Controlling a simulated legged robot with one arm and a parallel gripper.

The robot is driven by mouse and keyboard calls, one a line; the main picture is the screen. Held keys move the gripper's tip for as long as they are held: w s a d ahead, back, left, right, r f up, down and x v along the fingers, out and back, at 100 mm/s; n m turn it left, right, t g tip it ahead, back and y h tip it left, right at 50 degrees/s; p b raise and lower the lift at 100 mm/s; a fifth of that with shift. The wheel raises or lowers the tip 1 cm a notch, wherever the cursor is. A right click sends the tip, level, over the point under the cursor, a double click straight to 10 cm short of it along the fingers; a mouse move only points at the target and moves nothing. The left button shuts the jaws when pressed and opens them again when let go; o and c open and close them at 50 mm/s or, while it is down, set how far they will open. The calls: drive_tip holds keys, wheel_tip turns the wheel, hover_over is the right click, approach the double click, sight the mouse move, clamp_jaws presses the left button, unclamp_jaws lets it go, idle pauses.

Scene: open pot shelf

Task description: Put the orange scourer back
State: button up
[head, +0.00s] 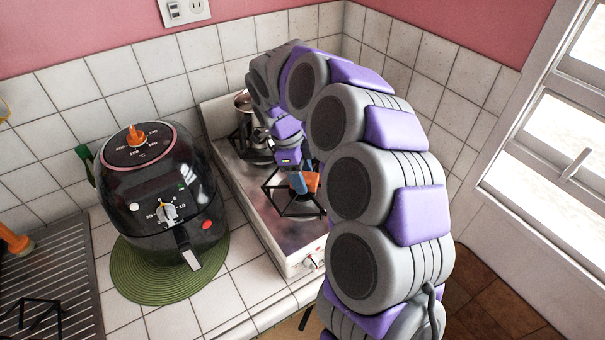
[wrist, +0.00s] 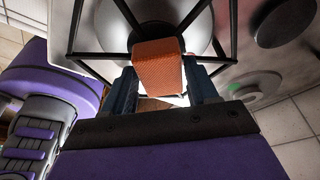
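The orange scourer (head: 312,181) is at the front burner of the stove, over the black pan grate (head: 285,205). In the wrist view the scourer (wrist: 158,65) sits between the tips of my gripper's two dark blue fingers (wrist: 162,85), its sides against them. My gripper (head: 301,182) reaches down from above and appears shut on it. Whether the scourer touches the grate cannot be told. The far finger is mostly hidden behind the near one and the scourer in the head view.
A black air fryer (head: 160,190) stands on a green round mat (head: 150,290) left of the stove (head: 265,205). A metal pot (head: 243,102) is on the rear burner. A ridged drainer (head: 60,270) lies far left. Tiled walls close off the back; a window is at right.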

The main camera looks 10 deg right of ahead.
drive_tip(key=shift+o, duration=1.3)
drive_tip(key=shift+a, duration=0.5)
drive_tip(key=shift+d, duration=0.1)
drive_tip(key=shift+d+r+p, duration=0.15)
drive_tip(key=shift+r+p, duration=0.45)
drive_tip(key=a+p+v, duration=0.1)
drive_tip(key=p+v, duration=0.1)
drive_tip(key=v, duration=0.9)
drive_tip(key=s+d+r+n, duration=0.1)
drive_tip(key=s+n, duration=0.5)
drive_tip(key=s, duration=0.1)
drive_tip(key=s+d+f+n+y, duration=0.1)
drive_tip(key=s+f+n, duration=0.2)
drive_tip(key=s+n, duration=0.5)
drive_tip(key=s+d+f+n+y, duration=0.1)
drive_tip(key=s+f+n, duration=0.3)
drive_tip(key=s+n, duration=0.5)
drive_tip(key=s, duration=1.1)
drive_tip(key=shift+s+d+y, duration=0.3)
drive_tip(key=shift+s+d, duration=0.05)
drive_tip(key=shift+d, duration=0.05)
